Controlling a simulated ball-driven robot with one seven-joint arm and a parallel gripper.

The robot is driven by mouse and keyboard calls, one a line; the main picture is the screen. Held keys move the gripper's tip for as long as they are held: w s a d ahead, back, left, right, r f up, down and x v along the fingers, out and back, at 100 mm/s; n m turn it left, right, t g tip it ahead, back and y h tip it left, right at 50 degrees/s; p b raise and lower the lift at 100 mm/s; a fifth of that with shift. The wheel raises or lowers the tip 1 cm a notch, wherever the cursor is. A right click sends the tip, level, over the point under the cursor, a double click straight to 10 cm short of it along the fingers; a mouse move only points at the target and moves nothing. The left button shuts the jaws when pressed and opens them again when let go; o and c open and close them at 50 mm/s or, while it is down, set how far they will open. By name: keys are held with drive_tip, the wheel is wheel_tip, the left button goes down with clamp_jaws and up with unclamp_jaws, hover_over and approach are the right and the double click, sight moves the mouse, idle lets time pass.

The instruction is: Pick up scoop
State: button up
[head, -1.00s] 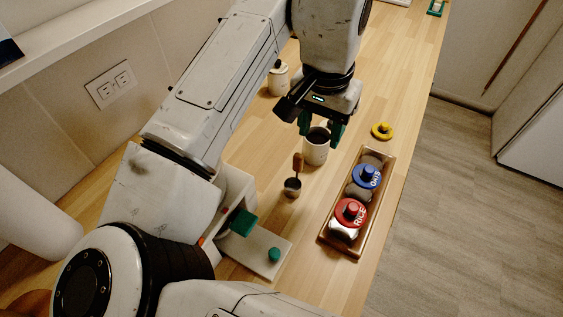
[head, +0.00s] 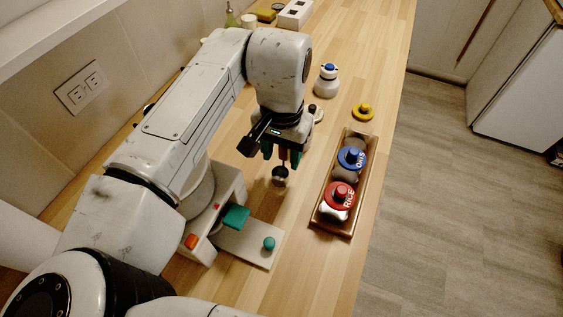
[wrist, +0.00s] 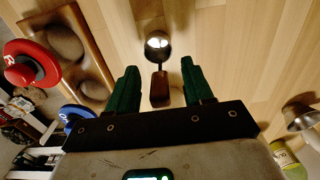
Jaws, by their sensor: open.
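The scoop has a round metal bowl (head: 280,173) and a brown handle, and rests on the wooden counter left of the tray. My gripper (head: 281,157) is open above it, its green fingers pointing down beside the handle. In the wrist view, the scoop's brown handle (wrist: 159,90) lies between the two green fingers of my gripper (wrist: 159,72), with a gap on each side. The scoop's bowl (wrist: 158,44) shows beyond the fingertips. The head view partly hides the handle behind the fingers.
A white jar (head: 326,82) stands farther back. A grey-white machine (head: 222,212) stands left of the scoop.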

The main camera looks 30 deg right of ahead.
drive_tip(key=shift+f, duration=0.85)
drive_tip(key=shift+d, duration=0.1)
drive_tip(key=shift+c, duration=0.2)
clamp_jaws()
